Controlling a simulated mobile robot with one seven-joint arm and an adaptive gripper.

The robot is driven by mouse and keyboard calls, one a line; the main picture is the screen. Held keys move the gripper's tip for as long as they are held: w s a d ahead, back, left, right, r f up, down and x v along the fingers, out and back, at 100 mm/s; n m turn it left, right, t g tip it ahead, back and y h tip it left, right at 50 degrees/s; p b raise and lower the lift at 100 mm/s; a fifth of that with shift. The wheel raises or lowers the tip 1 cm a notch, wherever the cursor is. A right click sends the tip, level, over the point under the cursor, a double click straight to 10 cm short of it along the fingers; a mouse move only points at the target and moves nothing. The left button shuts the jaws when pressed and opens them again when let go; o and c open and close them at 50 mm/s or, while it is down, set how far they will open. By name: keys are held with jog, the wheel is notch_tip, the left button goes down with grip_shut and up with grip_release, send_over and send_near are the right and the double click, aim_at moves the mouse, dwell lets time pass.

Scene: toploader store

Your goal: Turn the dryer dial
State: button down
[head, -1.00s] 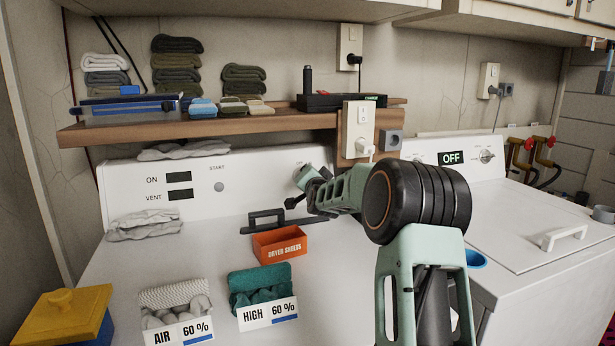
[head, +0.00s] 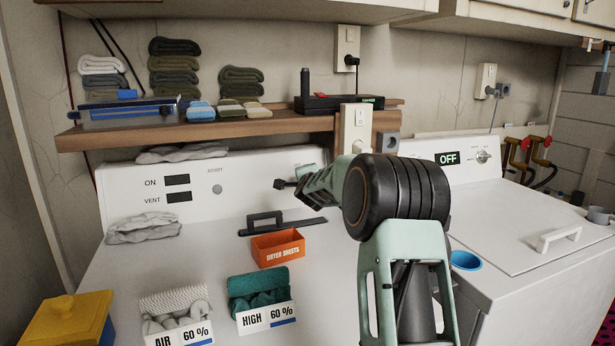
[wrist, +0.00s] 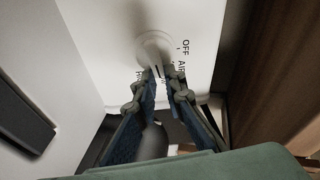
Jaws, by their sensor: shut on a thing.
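The dryer dial (wrist: 153,46) is a pale round knob on the white panel, in the upper middle of the wrist view. The words OFF and AIR are printed to its right; other lettering is partly covered by my fingers. My gripper (wrist: 160,75) is shut on the dial, with one finger on each side of its raised grip. The dryer's ON and VENT labels show at the panel's left.
A wooden shelf (head: 235,130) with folded cloths overhangs the panel. A black handle-like object (head: 280,227) and an orange dryer sheets box (head: 278,247) sit on the dryer top below my arm. An outlet box (head: 354,122) stands close above the arm. The washer (head: 530,222) is at the right.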

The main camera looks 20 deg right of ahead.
dwell(0.4)
jog(key=c, duration=2)
grip_release()
jog(key=shift+s, duration=0.1)
jog(key=v, duration=1.2)
jog(key=shift+r, duration=0.1)
